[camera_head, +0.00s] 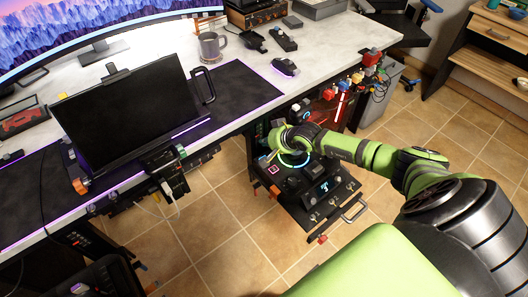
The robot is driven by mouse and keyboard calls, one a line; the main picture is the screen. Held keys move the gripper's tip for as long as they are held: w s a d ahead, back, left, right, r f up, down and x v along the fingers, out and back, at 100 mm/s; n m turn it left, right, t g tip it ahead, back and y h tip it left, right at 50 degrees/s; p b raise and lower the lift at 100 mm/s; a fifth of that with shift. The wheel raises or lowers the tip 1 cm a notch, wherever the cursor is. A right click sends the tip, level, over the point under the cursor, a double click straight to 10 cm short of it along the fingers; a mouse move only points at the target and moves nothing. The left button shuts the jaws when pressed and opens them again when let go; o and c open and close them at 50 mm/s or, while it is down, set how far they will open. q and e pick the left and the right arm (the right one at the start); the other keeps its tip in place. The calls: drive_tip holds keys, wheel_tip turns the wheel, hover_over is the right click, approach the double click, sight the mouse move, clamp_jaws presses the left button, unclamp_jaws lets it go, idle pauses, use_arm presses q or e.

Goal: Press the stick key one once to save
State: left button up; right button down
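A black control panel (333,221) juts out below the desk's edge, with small switches, a lit blue display (324,186) and a front handle. My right arm reaches in from the right. Its wrist, with a glowing blue ring, is over the back left part of the panel. My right gripper (291,182) points down there; it is small and dark against the black panel, so its fingers and any contact are unclear. The stick and its key one cannot be made out; the wrist may hide them. My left gripper is out of view.
The light desk (235,55) carries a black monitor (125,112), a grey mug (210,45) and a mouse (285,67). Another black control unit (165,165) hangs at the desk's front edge. A grey bin (380,100) stands right of the desk. Tiled floor is open in front.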

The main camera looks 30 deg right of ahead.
wheel_tip(320, 180, down, 6)
drive_tip(key=b, duration=0.3)
drive_tip(key=shift+r+b, duration=0.25)
drive_tip(key=shift+b, duration=0.15)
drive_tip(key=shift+f+b, duration=0.35)
drive_tip(key=shift+b, duration=0.05)
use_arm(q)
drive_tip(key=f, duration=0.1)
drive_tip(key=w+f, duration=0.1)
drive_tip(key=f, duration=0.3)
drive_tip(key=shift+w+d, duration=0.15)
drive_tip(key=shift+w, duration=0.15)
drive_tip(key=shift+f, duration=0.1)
use_arm(e)
drive_tip(key=shift+f+b, duration=0.45)
drive_tip(key=shift+b, duration=0.05)
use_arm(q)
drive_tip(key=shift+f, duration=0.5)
